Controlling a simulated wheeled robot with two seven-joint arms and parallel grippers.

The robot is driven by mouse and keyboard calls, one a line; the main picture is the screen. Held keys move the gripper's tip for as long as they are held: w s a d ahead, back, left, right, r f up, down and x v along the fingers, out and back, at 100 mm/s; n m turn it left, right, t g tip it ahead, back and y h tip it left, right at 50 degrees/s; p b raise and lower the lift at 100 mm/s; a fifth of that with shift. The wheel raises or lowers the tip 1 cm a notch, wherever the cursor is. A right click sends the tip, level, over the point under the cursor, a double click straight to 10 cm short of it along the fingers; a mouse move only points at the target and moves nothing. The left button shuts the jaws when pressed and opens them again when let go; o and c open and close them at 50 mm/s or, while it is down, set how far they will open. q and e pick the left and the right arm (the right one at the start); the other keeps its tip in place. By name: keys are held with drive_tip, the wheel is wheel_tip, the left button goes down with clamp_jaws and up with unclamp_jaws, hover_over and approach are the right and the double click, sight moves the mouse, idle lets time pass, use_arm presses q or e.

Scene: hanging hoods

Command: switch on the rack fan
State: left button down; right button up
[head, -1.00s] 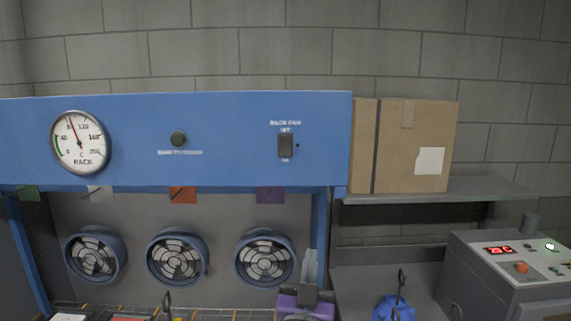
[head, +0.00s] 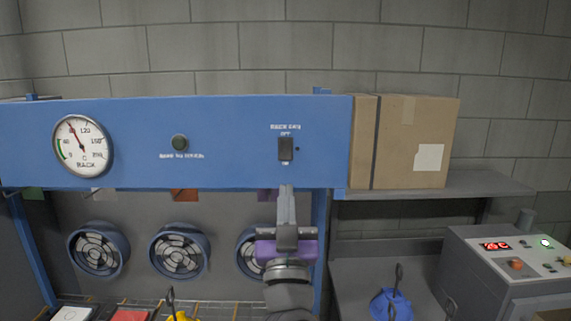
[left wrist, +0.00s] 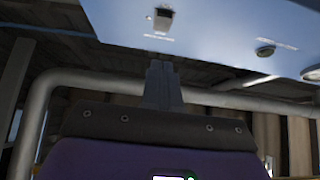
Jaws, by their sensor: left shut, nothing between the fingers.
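The rack fan switch (head: 286,149) is a dark rocker on the blue panel (head: 230,140), with "RACK FAN" and "OFF" lettered above it. It also shows in the left wrist view (left wrist: 162,18). My left gripper (head: 287,190) is shut and empty, its fingers pointing up just below the switch in the picture. In the left wrist view the fingertips (left wrist: 158,66) are apart from the switch. Three round fans sit below the panel; my gripper partly covers the right one (head: 250,252). My right gripper is not in view.
A round gauge (head: 83,146) and a dark green knob (head: 180,142) are on the same panel. A cardboard box (head: 415,142) stands on a shelf right of it. The air before the panel is clear.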

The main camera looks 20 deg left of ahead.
sight(284, 152)
use_arm(q)
drive_tip(key=shift+w+a+r+p, duration=0.4)
drive_tip(key=shift+w+r+p, duration=0.05)
drive_tip(key=shift+w, duration=0.9)
drive_tip(key=shift+w+a+r+p, duration=0.4)
drive_tip(key=shift+w+r, duration=0.1)
drive_tip(key=shift+w, duration=0.8)
drive_tip(key=shift+w+a+r+p, duration=0.35)
drive_tip(key=shift+w+r+p, duration=0.1)
drive_tip(key=shift+w, duration=0.9)
